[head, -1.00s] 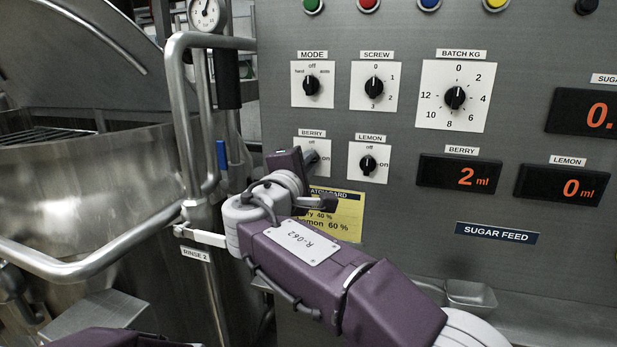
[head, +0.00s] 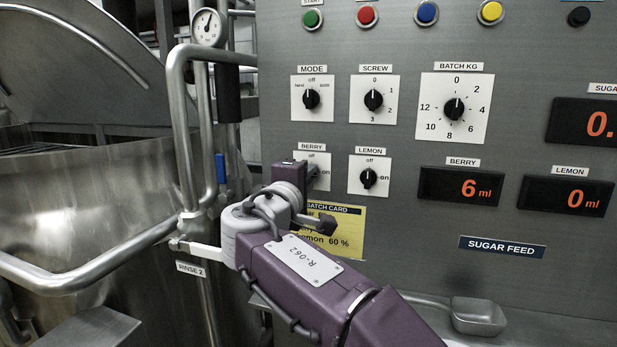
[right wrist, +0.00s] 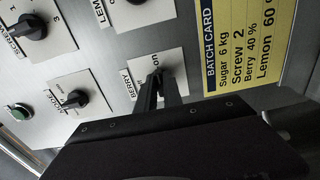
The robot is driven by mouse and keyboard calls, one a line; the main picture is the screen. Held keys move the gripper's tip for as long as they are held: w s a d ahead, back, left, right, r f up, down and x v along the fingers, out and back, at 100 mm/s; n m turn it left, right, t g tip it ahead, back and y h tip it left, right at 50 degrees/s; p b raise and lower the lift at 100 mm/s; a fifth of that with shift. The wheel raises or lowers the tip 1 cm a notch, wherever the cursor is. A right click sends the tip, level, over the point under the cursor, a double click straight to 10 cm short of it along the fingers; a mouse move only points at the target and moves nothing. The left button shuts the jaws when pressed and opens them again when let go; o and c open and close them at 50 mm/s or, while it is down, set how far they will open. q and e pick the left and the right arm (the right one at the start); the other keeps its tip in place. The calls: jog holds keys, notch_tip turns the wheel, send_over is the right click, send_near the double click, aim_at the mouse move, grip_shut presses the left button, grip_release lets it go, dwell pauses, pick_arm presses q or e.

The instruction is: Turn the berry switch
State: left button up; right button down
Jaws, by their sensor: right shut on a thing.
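The berry switch (head: 319,158) is on a white plate below the mode knob in the head view, with its "on" mark showing. My right gripper (head: 313,171) is at that plate from the lower left, shut on the switch's knob. In the right wrist view the two dark fingers (right wrist: 160,92) stand against the berry plate (right wrist: 173,68). The knob itself is hidden between the fingers, so its pointing cannot be read. My left gripper is not in view.
The lemon switch (head: 369,178) is close on the right, its display (head: 566,196) at 0 ml. A yellow batch card (head: 345,232) lists berry 40 %, partly behind my arm. A steel rail (head: 178,110) and vessel (head: 90,190) stand left.

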jog(key=c, duration=1.5)
grip_release()
jog(key=v, duration=0.9)
jog(key=shift+b, duration=0.3)
